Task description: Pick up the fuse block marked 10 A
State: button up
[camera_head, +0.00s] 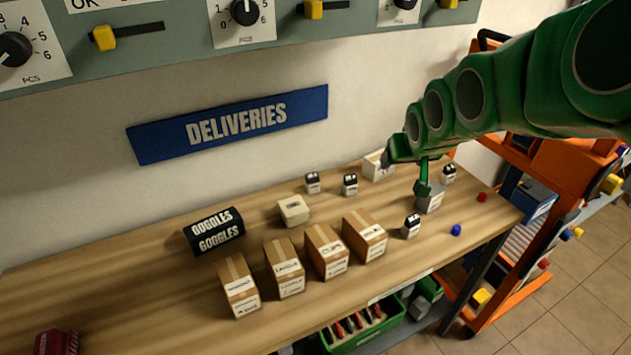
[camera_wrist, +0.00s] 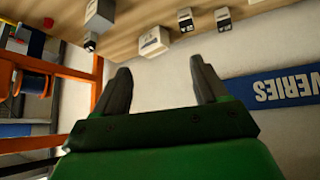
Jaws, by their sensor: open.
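Several small white fuse blocks with black tops stand on the wooden bench. In the head view one is at the back left (camera_head: 313,183), one right of it (camera_head: 350,185), one near the front (camera_head: 411,225) and one at the back right (camera_head: 449,174). Their ratings are too small to read, so I cannot tell which is 10 A. My gripper (camera_head: 387,158) is above the back right of the bench, near a white box (camera_head: 378,166). In the wrist view my gripper (camera_wrist: 163,66) is open and empty, and two fuse blocks (camera_wrist: 186,20) (camera_wrist: 223,18) show upside down.
Four-sided cartons (camera_head: 284,267) stand in a row on the bench (camera_head: 120,290). A black goggles box (camera_head: 214,232), a cream box (camera_head: 294,210), a grey block (camera_head: 430,198), and red (camera_head: 482,197) and blue (camera_head: 456,230) pieces are there. An orange frame (camera_head: 560,165) stands right.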

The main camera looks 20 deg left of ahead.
jog(key=w+a+n+t+y, duration=0.25)
jog(key=w+a, duration=0.55)
jog(key=a, duration=0.4)
jog(key=y, duration=0.4)
send_over(313, 178)
jog(key=s+d, duration=0.2)
jog(key=s, duration=0.1)
jog(key=shift+n+t, duration=0.25)
jog(key=shift+n, duration=0.2)
jog(key=f, duration=2)
jog(key=shift+w+d+f, duration=0.2)
jog(key=shift+d, duration=0.05)
jog(key=shift+x, duration=2.5)
jog(key=shift+c, duration=0.4)
jog(key=c, duration=1)
